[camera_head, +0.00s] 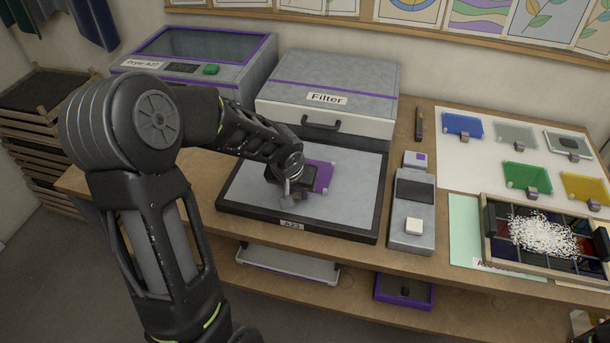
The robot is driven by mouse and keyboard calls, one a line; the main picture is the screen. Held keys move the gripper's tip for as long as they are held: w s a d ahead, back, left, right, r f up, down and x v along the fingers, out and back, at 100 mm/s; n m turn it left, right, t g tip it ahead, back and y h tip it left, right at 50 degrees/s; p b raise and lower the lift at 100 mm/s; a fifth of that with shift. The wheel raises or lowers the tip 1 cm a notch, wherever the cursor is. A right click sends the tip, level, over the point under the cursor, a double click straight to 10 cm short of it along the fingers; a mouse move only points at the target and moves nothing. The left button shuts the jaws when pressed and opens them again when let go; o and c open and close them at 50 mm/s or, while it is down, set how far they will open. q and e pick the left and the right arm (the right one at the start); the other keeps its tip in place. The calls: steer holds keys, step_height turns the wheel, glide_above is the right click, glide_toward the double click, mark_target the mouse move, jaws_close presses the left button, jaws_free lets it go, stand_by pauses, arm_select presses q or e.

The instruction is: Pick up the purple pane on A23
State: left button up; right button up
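The purple pane (324,175) lies on the light grey top of the black-edged platform labelled A23 (335,215). Only the right part of the pane shows clearly, with a pale knob at its corner. My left gripper (290,190) is low over the platform, at the left side of the pane, and hides that part of it. The fingers are dark and small, and I cannot tell whether they are open or shut on the pane. My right gripper is not in view.
The Filter box (335,85) and the dryer (195,55) stand behind the platform. A grey device (410,210) is on its right. Farther right are several coloured panes on a white sheet (455,155) and a framed panel with white grains (545,235).

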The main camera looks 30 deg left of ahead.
arm_select(q)
jaws_close()
stand_by(0.4)
step_height(320, 180, up, 10)
stand_by(0.5)
stand_by(0.5)
